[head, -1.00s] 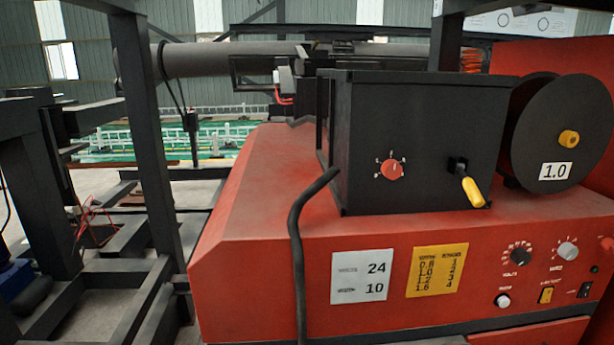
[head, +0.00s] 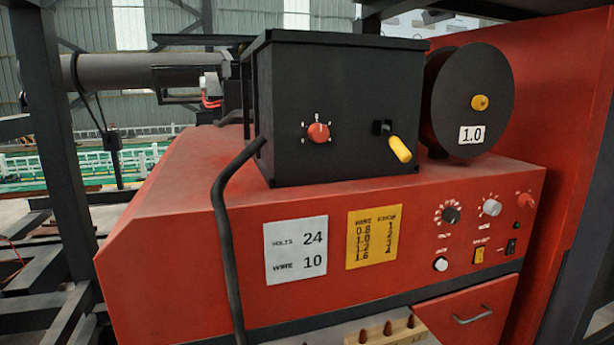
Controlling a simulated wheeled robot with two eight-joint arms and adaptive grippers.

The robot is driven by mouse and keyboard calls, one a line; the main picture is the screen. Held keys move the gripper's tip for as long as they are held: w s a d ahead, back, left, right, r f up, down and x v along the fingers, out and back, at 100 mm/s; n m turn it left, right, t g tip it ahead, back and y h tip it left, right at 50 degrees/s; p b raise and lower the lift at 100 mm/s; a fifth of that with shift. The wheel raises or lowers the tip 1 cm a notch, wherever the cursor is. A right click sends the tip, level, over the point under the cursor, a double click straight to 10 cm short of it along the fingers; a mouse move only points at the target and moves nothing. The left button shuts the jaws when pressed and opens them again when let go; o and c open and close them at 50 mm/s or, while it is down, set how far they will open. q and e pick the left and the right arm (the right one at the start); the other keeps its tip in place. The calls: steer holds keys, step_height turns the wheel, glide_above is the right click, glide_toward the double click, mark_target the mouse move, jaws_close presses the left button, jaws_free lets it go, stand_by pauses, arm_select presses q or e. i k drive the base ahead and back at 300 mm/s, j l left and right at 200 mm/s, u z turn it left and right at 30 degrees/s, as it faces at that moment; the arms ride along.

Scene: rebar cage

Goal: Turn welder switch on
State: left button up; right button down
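The red welder (head: 180,250) fills the middle of the head view. At the right end of its front panel are a small black rocker switch (head: 511,247) and a yellow switch (head: 478,255). I cannot tell the position of either. Round knobs sit above them, one black (head: 451,215), one white (head: 491,207) and one red (head: 525,200). A white round knob (head: 440,264) is left of the yellow switch. On top stands a black box with a red dial (head: 318,132) and a yellow-handled lever (head: 399,148). Neither gripper shows.
A black wire spool (head: 490,85) marked 1.0 stands beside the box. White and yellow label cards (head: 296,250) are on the panel. A drawer handle (head: 472,315) and a wooden rack (head: 395,331) are below. A dark cable hangs down the front. Dark frame posts stand at left.

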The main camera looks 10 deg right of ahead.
mark_target(526, 201)
steer(key=z, duration=1.7)
steer(key=l+z, duration=0.1)
steer(key=i+l, duration=0.05)
